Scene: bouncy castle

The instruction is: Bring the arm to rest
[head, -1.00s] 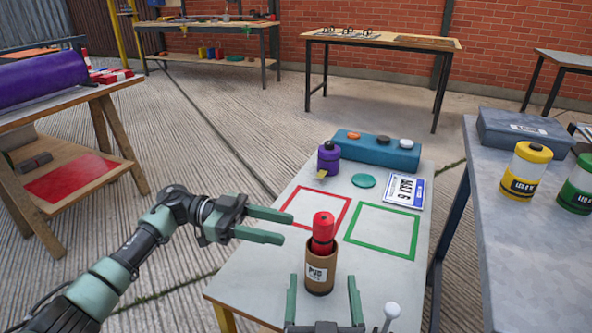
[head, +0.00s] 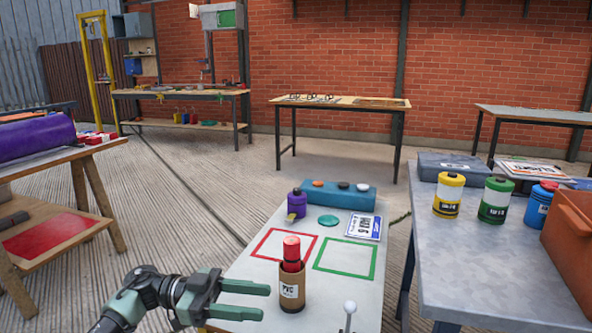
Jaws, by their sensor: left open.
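My left gripper (head: 262,300) is open and empty at the near left of the small table (head: 240,270). Its two green fingers point right, towards a brown PVC cup (head: 291,295), with a gap between them and the cup. A red bottle-like object (head: 291,248) stands upright in the cup, its top showing above the rim. My right gripper is not in the head view.
The small table bears a red square outline (head: 262,235), a green outline (head: 345,278), a purple bottle (head: 297,205), a teal block (head: 345,196) and a white-knobbed stick (head: 350,307). A grey table (head: 500,265) stands right, with an orange bin (head: 572,248).

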